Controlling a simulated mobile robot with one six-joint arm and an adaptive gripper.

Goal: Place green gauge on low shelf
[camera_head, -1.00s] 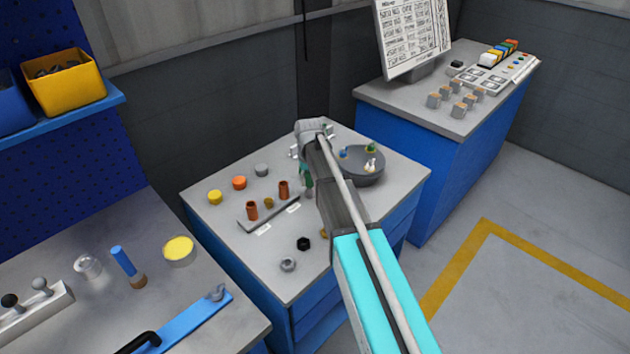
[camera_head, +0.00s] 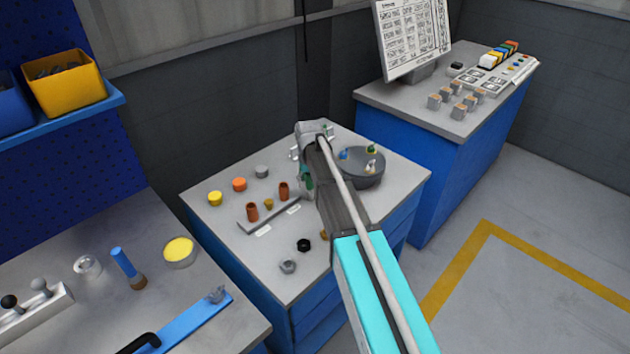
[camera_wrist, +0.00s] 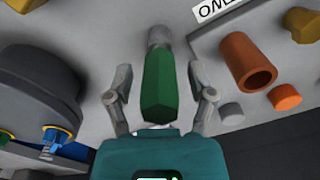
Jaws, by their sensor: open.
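The green gauge (camera_wrist: 158,88) shows in the wrist view as a green faceted handle with a grey end, over the grey bench top. My gripper (camera_wrist: 158,72) is open, with one finger on each side of the gauge and visible gaps between. I cannot tell whether the gauge stands or lies. In the head view my arm covers most of this spot; a small green patch shows beside it, and I cannot tell whether it is the gauge. I cannot make out which surface is the low shelf.
Black and grey nuts (camera_head: 304,245) lie nearer the front edge. A blue wall shelf (camera_head: 110,97) holds a yellow bin (camera_head: 65,85).

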